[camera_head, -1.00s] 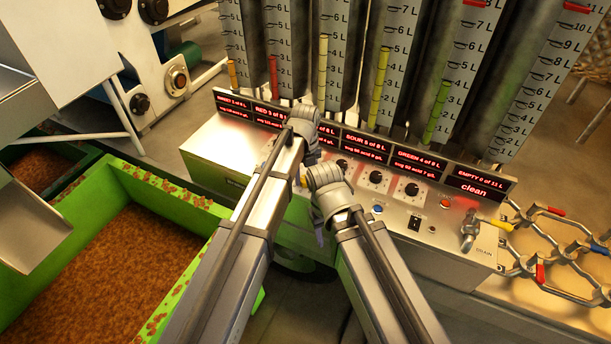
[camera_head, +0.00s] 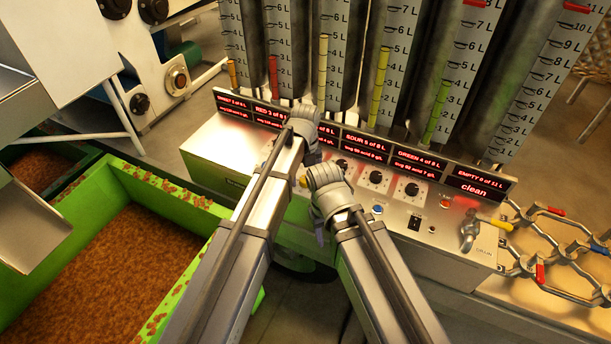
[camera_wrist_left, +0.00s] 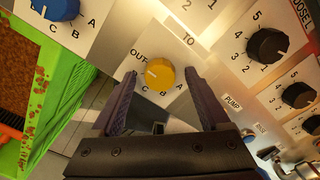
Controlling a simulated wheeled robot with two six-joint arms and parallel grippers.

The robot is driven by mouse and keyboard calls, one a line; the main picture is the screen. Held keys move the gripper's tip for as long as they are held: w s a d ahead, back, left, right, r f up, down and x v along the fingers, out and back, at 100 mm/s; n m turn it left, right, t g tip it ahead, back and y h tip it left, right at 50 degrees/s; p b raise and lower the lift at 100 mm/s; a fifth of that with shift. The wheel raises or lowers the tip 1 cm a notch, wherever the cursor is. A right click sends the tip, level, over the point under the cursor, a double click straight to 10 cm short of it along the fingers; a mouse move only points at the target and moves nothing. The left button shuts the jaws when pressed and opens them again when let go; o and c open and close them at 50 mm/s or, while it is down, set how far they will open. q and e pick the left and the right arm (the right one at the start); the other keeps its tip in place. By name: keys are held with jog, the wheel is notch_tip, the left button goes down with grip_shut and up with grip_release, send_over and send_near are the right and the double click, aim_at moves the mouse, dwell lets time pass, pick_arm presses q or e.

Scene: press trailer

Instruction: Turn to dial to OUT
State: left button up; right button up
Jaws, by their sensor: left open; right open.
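The yellow TO dial (camera_wrist_left: 160,73) shows in the left wrist view on a metal panel, with OUT at its upper left, A at right, B below and C at lower left. A pale mark on it faces left, between OUT and C; its exact setting is hard to tell. My left gripper (camera_wrist_left: 161,84) is open, with one finger on each side of the dial; contact cannot be told.
A blue dial (camera_wrist_left: 57,8) is at upper left, and black dials (camera_wrist_left: 267,45) are at right in the wrist view. The console (camera_head: 226,150) has red displays (camera_head: 482,182) and a yellow-handled drain valve (camera_head: 470,232). A green bin (camera_head: 190,206) of brown pulp stands left.

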aim_at(304, 179)
pick_arm(q)
jog(key=shift+r, duration=0.1)
notch_tip(304, 179, up, 8)
jog(key=p, duration=0.8)
jog(key=shift+f, duration=0.2)
jog(key=shift+s+a, duration=0.15)
jog(key=s+a+n, duration=0.7)
jog(key=a+n, duration=0.1)
jog(key=n, duration=0.8)
jog(key=s+a+n, duration=0.7)
jog(key=a+n, duration=0.1)
jog(key=n, duration=0.8)
jog(key=s+d+m+y, duration=0.1)
jog(key=s+d+m, duration=0.2)
jog(key=s+d, duration=0.3)
jog(key=d, duration=0.4)
jog(key=shift+d+m, duration=0.25)
jog(key=shift+m, duration=0.05)
